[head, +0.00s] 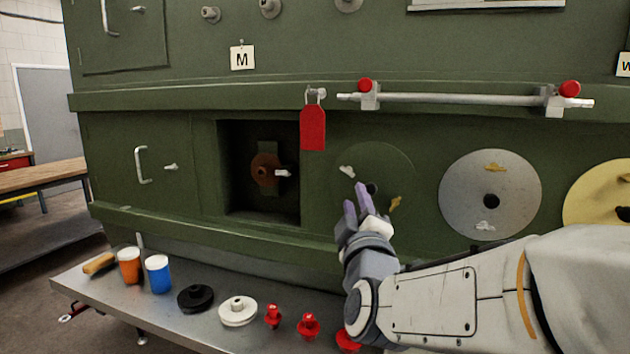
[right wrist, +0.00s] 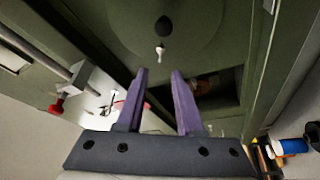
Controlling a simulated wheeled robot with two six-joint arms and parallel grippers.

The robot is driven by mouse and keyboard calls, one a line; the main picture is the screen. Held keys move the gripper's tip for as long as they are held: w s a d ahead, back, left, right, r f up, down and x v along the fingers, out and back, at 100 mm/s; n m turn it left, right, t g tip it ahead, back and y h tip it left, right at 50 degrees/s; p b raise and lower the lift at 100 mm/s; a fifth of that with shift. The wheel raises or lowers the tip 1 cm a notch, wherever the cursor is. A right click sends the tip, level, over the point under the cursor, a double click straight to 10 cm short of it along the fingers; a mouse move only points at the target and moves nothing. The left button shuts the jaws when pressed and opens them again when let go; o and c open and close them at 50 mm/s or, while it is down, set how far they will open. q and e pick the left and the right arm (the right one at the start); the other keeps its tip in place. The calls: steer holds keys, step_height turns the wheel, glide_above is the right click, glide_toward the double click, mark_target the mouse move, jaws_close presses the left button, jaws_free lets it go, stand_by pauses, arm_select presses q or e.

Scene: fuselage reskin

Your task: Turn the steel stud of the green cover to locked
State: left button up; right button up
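The green cover (head: 385,165) is a round disc in the fuselage side, with a dark hole near its middle. Its steel stud (head: 347,171) sits upper left of the hole, and a brass stud (head: 395,203) lower right. My right gripper (head: 355,197) is in front of the cover, just below the steel stud. In the right wrist view its purple fingers (right wrist: 159,75) are open and empty. The steel stud (right wrist: 160,52) shows just beyond the fingertips, roughly in line with the gap; I see no contact. My left gripper is out of view.
An open recess (head: 235,165) lies left. A grey disc (head: 490,180) lies right. Cups, knobs and red parts stand on the bench (head: 180,325) below.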

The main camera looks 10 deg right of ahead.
mark_target(348, 174)
steer(key=p+x, duration=0.2)
steer(key=x, duration=0.8)
jaws_close()
